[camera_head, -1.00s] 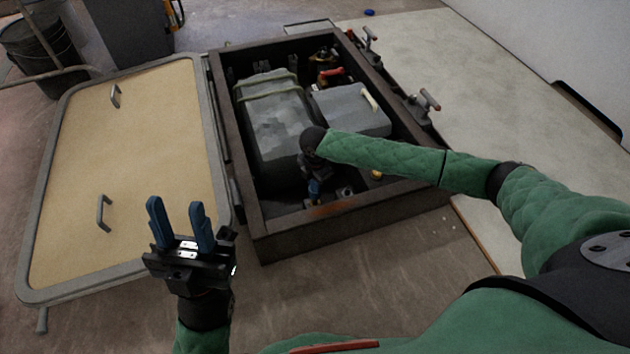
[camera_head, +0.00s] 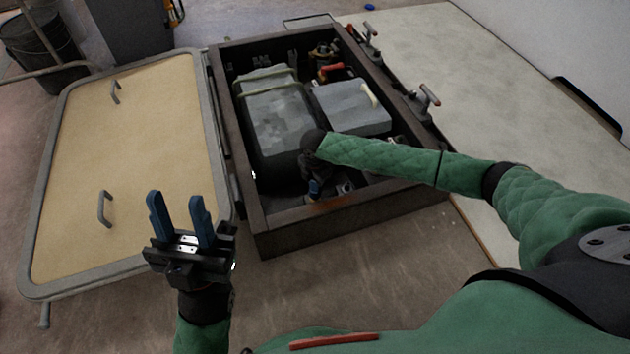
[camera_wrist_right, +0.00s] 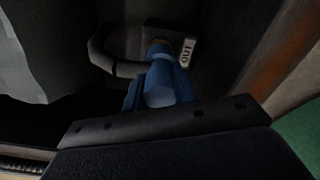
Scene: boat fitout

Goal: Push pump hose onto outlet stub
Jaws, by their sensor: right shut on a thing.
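My right gripper (camera_wrist_right: 160,62) has blue fingers and is shut on the dark pump hose (camera_wrist_right: 103,58), which curves away to the left of the fingers in the right wrist view. An "OUT" label (camera_wrist_right: 187,52) on a dark block sits beside the fingertips. In the head view the right gripper (camera_head: 315,188) is low inside the near end of the open compartment, partly hidden by my wrist. My left gripper (camera_head: 177,207) is open and empty in front of the hatch lid.
The dark compartment frame (camera_head: 330,220) surrounds a grey strapped tank (camera_head: 278,120) and a grey box (camera_head: 350,108) with a pale handle. The hatch lid (camera_head: 135,150) lies open at the left. Latches (camera_head: 425,100) stand along the right edge. A bucket (camera_head: 40,50) is far left.

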